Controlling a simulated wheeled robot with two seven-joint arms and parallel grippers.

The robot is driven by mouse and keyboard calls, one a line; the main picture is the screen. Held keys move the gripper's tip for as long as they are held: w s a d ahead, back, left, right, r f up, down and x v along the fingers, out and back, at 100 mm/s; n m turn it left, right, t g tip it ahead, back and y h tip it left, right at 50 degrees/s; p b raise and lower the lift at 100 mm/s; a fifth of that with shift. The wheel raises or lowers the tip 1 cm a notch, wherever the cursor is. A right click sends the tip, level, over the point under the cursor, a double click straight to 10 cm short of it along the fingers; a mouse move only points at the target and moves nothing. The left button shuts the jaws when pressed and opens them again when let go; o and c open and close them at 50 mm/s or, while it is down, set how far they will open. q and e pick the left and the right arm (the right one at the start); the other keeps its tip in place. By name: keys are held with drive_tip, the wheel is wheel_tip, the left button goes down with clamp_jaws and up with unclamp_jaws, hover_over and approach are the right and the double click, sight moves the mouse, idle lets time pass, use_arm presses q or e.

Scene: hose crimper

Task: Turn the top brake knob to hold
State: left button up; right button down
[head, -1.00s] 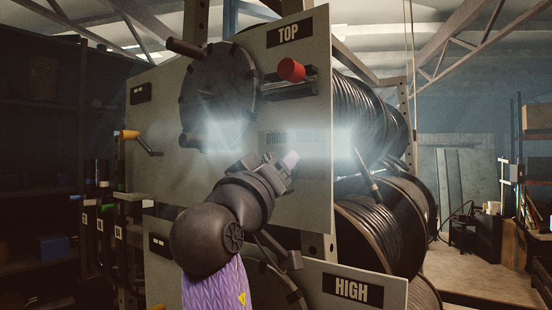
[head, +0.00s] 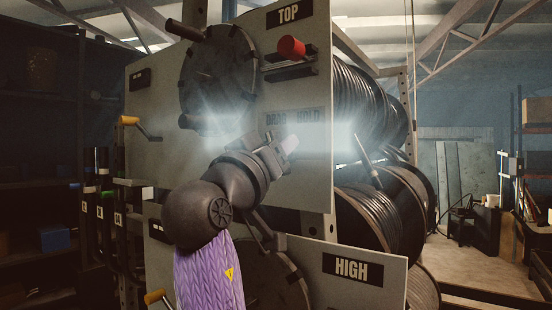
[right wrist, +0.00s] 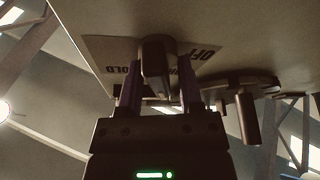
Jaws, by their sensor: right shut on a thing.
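The top brake knob (right wrist: 158,57) is a dark knob on the panel's label plate, seen in the right wrist view. The plate (head: 292,117) reads DRAG and HOLD in the head view; OFF and part of HOLD show in the right wrist view. My right gripper (right wrist: 159,78) is shut on the knob, one finger on each side. In the head view my right gripper (head: 285,147) is just below the lettering and hides the knob. I cannot tell which marking the knob points to. My left gripper is not in view.
Above the plate, a red-capped lever (head: 291,47) sticks out under the TOP sign (head: 288,15). A dark crank disc (head: 217,72) is at left of it. Cable reels (head: 370,110) stand behind the panel's right edge. A lower panel bears a HIGH sign (head: 351,268).

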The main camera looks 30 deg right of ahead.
drive_tip(key=m+g+h+b, duration=0.1)
drive_tip(key=m, duration=0.1)
drive_tip(key=shift+f+m, duration=0.1)
drive_tip(key=shift+m, duration=0.3)
drive_tip(key=m+g, duration=0.2)
drive_tip(key=m, duration=0.2)
drive_tip(key=shift+s+h, duration=0.1)
drive_tip(key=shift+h, duration=0.3)
drive_tip(key=m+g, duration=0.2)
drive_tip(key=m, duration=0.1)
drive_tip(key=shift+h, duration=0.3)
drive_tip(key=shift+s+m+g, duration=0.1)
drive_tip(key=shift+m+g, duration=0.9)
drive_tip(key=shift+m, duration=1.2)
drive_tip(key=shift+d, duration=0.1)
